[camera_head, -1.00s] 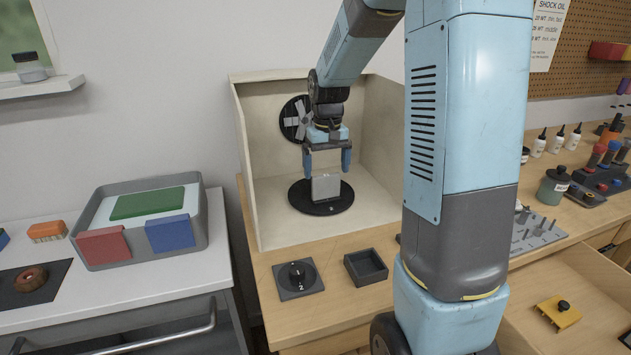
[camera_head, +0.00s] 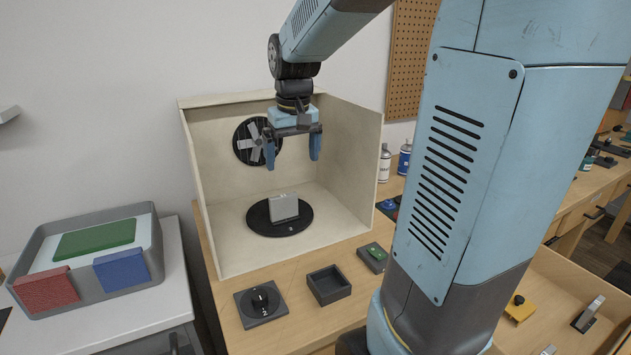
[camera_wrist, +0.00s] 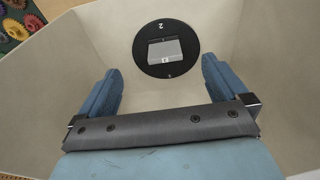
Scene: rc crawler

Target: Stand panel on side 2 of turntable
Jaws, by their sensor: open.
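The grey panel (camera_head: 284,207) stands on the round black turntable (camera_head: 262,228) inside the open cream booth, leaning back slightly. In the wrist view the panel (camera_wrist: 165,53) sits near the middle of the turntable (camera_wrist: 146,68). A white 2 is on the turntable's rim at the top of that view, and a small mark is at the opposite rim. My gripper (camera_head: 293,160) is open and empty, with its blue fingers above and apart from the panel. Both fingers also show in the wrist view, wide apart.
The booth (camera_head: 348,150) has side walls and a fan (camera_head: 254,141) at the back. In front are a dial box (camera_head: 260,303), an empty dark tray (camera_head: 328,285) and a box with a green top (camera_head: 374,256). A grey bin (camera_head: 40,238) stands left.

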